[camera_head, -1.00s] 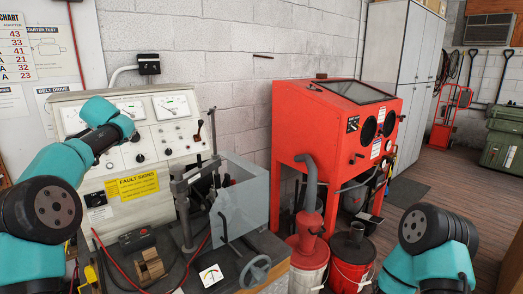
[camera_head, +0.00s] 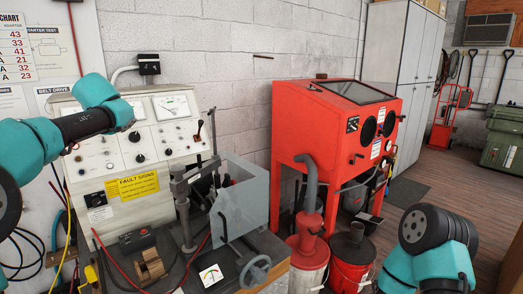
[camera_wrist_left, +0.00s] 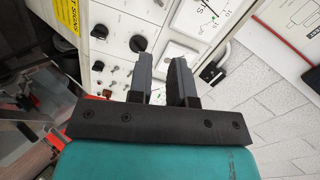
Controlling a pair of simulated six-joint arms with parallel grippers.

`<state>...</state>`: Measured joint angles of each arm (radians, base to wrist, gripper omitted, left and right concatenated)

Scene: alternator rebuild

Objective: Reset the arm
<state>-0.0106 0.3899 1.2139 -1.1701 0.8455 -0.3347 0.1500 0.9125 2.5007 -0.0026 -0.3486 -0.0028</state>
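My left gripper (camera_wrist_left: 161,58) shows in the left wrist view as two dark fingers with a narrow gap between them. They hold nothing and lie in front of the test bench panel (camera_wrist_left: 115,50). In the head view my left arm comes in from the left, bent, with its teal outer links in front of the bench's upper left part; its fingers cannot be made out there. My right arm shows only as a dark joint and teal links at the lower right. My right gripper is out of view.
The test bench (camera_head: 130,185) with dials and a yellow sign stands at left. A grey box (camera_head: 240,200) and a clamp post (camera_head: 183,205) are beside it. A red blasting cabinet (camera_head: 300,130) stands at centre right, with red buckets (camera_head: 352,272) below. Open floor lies behind at right.

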